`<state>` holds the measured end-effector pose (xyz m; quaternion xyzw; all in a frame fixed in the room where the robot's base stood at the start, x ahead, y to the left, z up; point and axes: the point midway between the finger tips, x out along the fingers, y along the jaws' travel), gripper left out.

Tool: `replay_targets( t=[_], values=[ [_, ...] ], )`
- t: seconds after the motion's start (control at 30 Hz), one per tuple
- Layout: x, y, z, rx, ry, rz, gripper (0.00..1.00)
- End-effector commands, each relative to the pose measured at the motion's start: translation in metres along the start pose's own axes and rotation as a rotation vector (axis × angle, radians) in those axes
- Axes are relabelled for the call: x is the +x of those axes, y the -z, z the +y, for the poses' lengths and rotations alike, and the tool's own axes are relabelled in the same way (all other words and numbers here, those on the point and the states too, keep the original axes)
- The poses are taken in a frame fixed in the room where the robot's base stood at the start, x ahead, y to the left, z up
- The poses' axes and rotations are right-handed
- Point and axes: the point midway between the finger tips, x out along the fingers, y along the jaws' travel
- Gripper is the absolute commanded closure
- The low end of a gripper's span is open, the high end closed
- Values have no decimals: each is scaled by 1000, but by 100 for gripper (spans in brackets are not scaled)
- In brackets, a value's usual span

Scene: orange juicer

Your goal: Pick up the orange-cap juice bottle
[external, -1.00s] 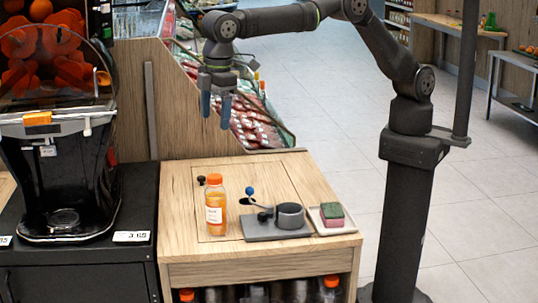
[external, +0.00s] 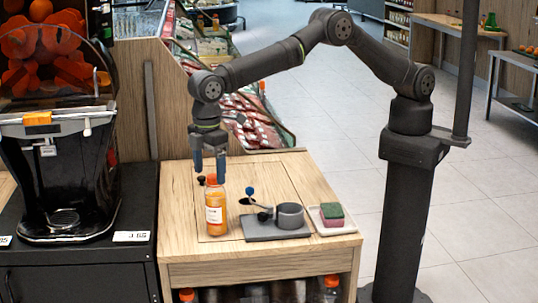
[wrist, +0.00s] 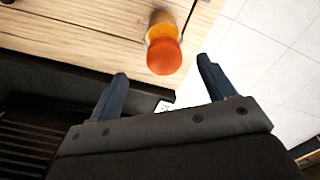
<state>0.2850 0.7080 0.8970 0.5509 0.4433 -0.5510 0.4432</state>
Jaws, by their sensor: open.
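The juice bottle (external: 216,212) with the orange cap stands upright on the wooden counter, filled with orange juice and bearing a white label. In the wrist view its orange cap (wrist: 163,57) shows from above, ahead of the fingertips and roughly midway between them. My gripper (external: 209,168) points down at the level of the bottle's cap, its two blue fingers apart. In the external view one finger overlaps the cap's edge; I cannot tell whether they touch. The open fingers also show in the wrist view (wrist: 163,75), with nothing held.
Right of the bottle are a grey plate (external: 262,232) with a dark cup (external: 290,216) and a blue-knobbed lever (external: 250,191). Further right, a tray (external: 319,224) holds a sponge (external: 332,212). A juicer (external: 58,170) stands left. The counter's front strip is clear.

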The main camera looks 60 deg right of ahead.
Motion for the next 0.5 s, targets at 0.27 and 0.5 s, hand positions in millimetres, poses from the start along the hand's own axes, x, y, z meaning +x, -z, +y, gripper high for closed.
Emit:
replay_targets(
  t=[0.27,0.5],
  values=[
    [28,-8,-6,-1,0,-4,24],
    [54,-9,-8,1,-1,0,24]
  ],
)
